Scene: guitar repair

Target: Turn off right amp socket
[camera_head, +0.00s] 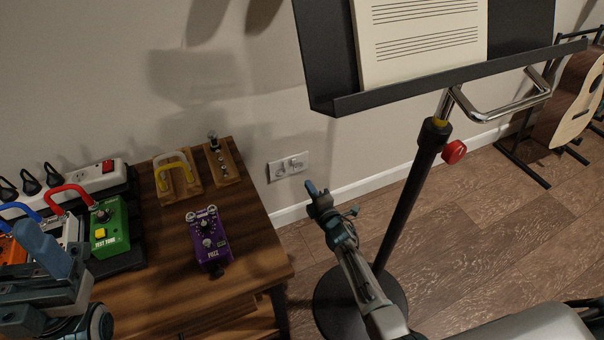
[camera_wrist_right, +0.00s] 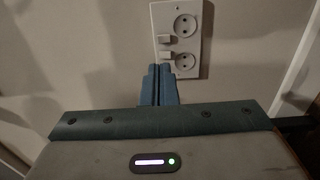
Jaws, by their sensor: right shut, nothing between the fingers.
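A white double wall socket (camera_head: 288,166) is mounted low on the wall, right of the wooden table. In the right wrist view the socket plate (camera_wrist_right: 187,12) stands upright, with two round outlets and two small protruding rocker switches at its left side. My right gripper (camera_head: 312,187) is shut and empty, just right of and below the plate. In the wrist view its closed fingertips (camera_wrist_right: 158,68) are right by the lower switch (camera_wrist_right: 164,55); contact cannot be told. My left gripper (camera_head: 44,248) is over the table's left side; its jaw state is unclear.
A wooden table (camera_head: 170,290) holds a purple fuzz pedal (camera_head: 208,238), a green pedal (camera_head: 109,228) and a white power strip (camera_head: 100,176). A music stand (camera_head: 408,185) rises just right of my right arm. A guitar (camera_head: 578,103) stands at the far right.

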